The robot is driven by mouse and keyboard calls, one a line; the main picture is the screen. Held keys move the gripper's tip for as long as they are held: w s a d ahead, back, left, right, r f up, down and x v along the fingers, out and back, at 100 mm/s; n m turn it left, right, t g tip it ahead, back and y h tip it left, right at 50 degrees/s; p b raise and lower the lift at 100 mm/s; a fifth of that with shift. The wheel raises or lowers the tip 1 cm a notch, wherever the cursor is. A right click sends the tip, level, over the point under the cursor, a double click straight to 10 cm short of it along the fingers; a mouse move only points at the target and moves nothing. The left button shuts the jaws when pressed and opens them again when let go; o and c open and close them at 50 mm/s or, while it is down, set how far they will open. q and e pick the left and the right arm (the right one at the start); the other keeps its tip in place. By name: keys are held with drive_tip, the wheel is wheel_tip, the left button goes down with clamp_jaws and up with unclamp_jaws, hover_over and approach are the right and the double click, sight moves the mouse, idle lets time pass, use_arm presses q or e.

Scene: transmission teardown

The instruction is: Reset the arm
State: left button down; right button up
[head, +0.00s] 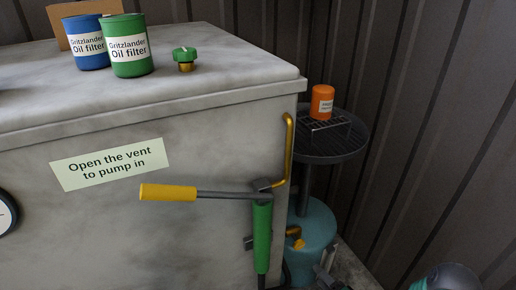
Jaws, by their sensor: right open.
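My right gripper (328,272) shows only in part at the bottom edge of the head view, right of the green pump cylinder (262,238). Its jaws are open, and I see nothing between them. A pump handle with a yellow grip (168,193) sticks out to the left from the top of the cylinder, roughly level. Part of my right arm (450,278) shows at the bottom right. My left gripper is not in view.
A pale cabinet (210,240) fills the left, with blue (87,50) and green (130,55) oil filters and a green-topped cap (185,58) on top. A yellow pipe (289,150) runs up its corner. An orange can (322,102) stands over a round dark table (340,150). A corrugated wall closes the right.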

drive_tip(key=s+r+n+g+h, duration=0.4)
drive_tip(key=r+n+g+h, duration=0.1)
drive_tip(key=r+n+g, duration=0.3)
drive_tip(key=s+a+r+n+g+p, duration=0.1)
drive_tip(key=s+a+r+n+g, duration=0.15)
drive_tip(key=s+r, duration=0.4)
drive_tip(key=s+a+r+n+g+p, duration=0.1)
drive_tip(key=s+a+r, duration=0.25)
drive_tip(key=s, duration=0.55)
wheel_tip(320, 180, up, 30)
drive_tip(key=p, duration=3)
drive_tip(key=shift+w+d+r+h, duration=0.15)
drive_tip(key=shift+w+r+h, duration=0.1)
drive_tip(key=shift+h, duration=0.15)
drive_tip(key=shift+m+t, duration=0.25)
drive_tip(key=shift+c, duration=0.4)
